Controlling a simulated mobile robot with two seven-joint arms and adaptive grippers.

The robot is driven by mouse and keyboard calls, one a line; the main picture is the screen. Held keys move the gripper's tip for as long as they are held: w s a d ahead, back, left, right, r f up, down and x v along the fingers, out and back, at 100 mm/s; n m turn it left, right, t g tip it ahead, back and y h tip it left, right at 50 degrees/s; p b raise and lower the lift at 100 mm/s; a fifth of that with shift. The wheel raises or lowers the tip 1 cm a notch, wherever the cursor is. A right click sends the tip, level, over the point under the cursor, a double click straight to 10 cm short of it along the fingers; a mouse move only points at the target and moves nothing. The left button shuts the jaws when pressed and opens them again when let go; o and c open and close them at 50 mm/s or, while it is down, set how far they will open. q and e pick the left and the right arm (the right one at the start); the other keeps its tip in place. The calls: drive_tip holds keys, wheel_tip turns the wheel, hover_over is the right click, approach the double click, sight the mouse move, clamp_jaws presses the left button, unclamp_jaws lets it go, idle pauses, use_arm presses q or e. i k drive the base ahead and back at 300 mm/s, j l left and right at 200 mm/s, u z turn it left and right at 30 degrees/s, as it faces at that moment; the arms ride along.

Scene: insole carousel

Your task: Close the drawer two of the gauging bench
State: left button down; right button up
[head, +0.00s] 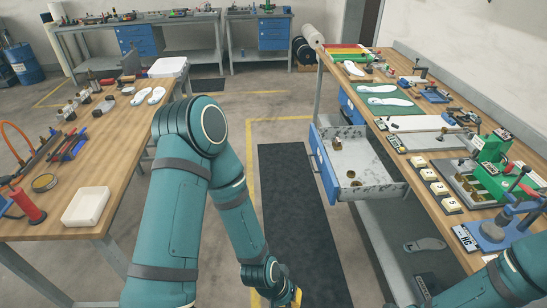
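The gauging bench (452,190) stands on the right. A drawer with a blue front (323,166) and a grey metal tray (378,190) is pulled far out from under it toward the left. Some small brass-coloured parts lie in the tray. A number on the drawer cannot be read. Another blue drawer front (350,108) sits farther back under the same bench. My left gripper (291,298) is low at the bottom edge, mostly cut off, below and left of the open drawer and apart from it. My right gripper is out of view; only its arm shows at bottom right.
Numbered blocks (440,189), a green gauge (492,178) and insoles (390,101) stand on the gauging bench. A wooden table (110,165) with tools is on the left. A dark floor mat (290,215) lies in the aisle, with open floor beyond it.

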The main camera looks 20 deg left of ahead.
sight(362, 153)
drive_tip(key=u, duration=0.35)
drive_tip(key=i+l, duration=0.15)
drive_tip(key=i, duration=1.05)
